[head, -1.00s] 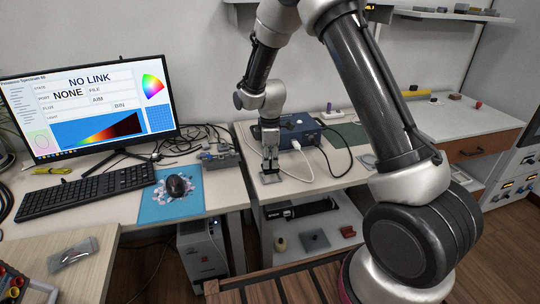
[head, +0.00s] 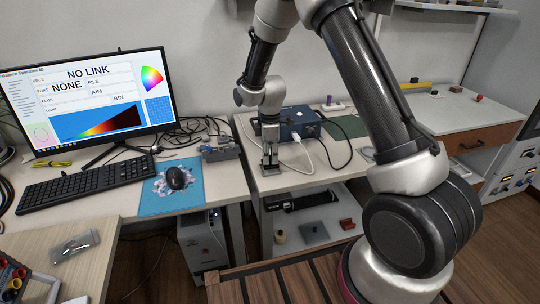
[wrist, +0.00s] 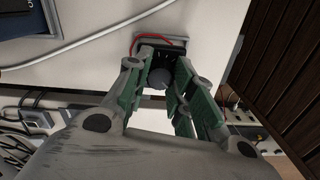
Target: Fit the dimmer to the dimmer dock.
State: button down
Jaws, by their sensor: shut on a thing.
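My gripper (wrist: 160,98) is shut on a dark block with a round grey knob, which I take to be the dimmer (wrist: 158,76). In the head view my gripper (head: 270,164) points down near the front edge of the middle bench. A small grey-rimmed plate, probably the dimmer dock (wrist: 180,42), lies at the block's far side in the wrist view, with a red wire beside it. The fingers hide much of both. I cannot tell whether the block is seated in the plate or just above it.
A blue box (head: 292,124) with a white cable stands behind my gripper on the bench (head: 318,176). A black cable loops to its right. The monitor (head: 90,105) and keyboard (head: 85,184) are on the left desk. A shelf below the bench holds several small parts.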

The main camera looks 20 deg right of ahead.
jog(key=shift+f, duration=0.15)
jog(key=shift+f, duration=0.9)
jog(key=c, duration=1.1)
grip_release()
jog(key=shift+c, duration=0.2)
jog(key=shift+r, duration=0.1)
jog(key=shift+r, duration=1.4)
